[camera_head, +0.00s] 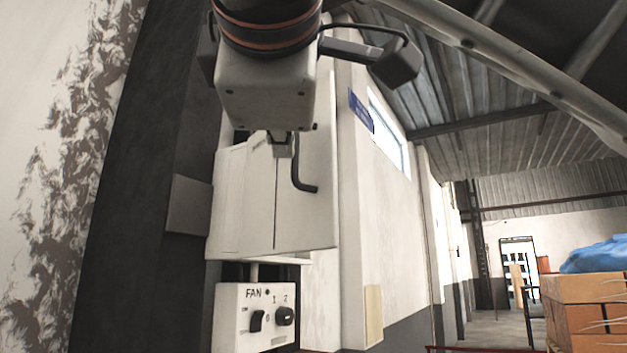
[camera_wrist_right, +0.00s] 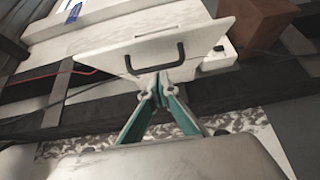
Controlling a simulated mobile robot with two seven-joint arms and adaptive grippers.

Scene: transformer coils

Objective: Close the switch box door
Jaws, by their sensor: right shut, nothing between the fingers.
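The switch box (camera_head: 238,215) is a pale box mounted on a dark column. Its white door (camera_head: 312,220) carries a black bar handle (camera_head: 304,185) and appears to stand at an angle to the box; how far open it is I cannot tell for sure. The door (camera_wrist_right: 205,42) and its handle (camera_wrist_right: 155,55) also show in the right wrist view. My right gripper (camera_head: 283,146) comes down from the top, in front of the box. Its fingers (camera_wrist_right: 158,88) are shut and empty, close to the handle's near end; contact is unclear. My left gripper is not in view.
A FAN control box (camera_head: 256,318) with a switch and a knob sits just below the switch box. A blue sign (camera_head: 360,110) is on the wall to the right. Stacked boxes (camera_head: 585,315) under a blue cover stand at the far right.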

